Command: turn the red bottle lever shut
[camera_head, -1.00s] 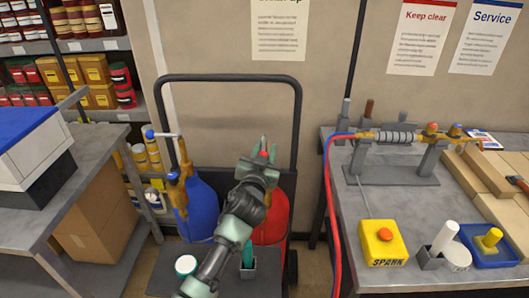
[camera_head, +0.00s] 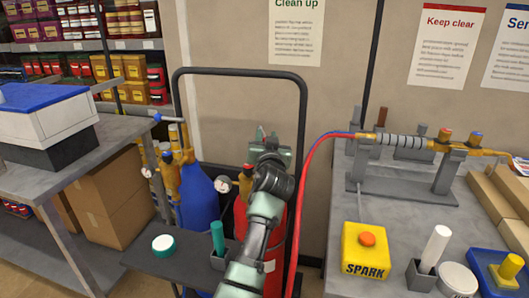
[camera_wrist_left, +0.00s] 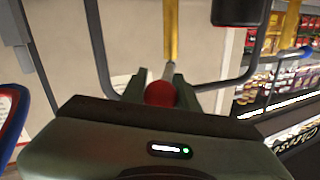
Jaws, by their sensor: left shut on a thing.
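The red bottle (camera_head: 279,245) stands on the cart, partly hidden by my left arm. Its brass valve and gauge (camera_head: 224,184) show left of my arm. My left gripper (camera_head: 267,136) is above the bottle top, and its own body hides the lever in the head view. In the left wrist view, the round red lever knob (camera_wrist_left: 160,93) sits between the two fingers (camera_wrist_left: 158,90), which are shut on it. A grey stem and a yellow brass part (camera_wrist_left: 171,30) run on beyond it. My right gripper is not in view.
The blue bottle (camera_head: 199,205) stands left of the red one, with a blue-ended lever (camera_head: 158,118). The black cart frame (camera_head: 240,71) rises behind. A red hose (camera_head: 302,210) passes close to my arm's right. A bench (camera_head: 400,222) with a yellow spark box (camera_head: 364,252) is at right.

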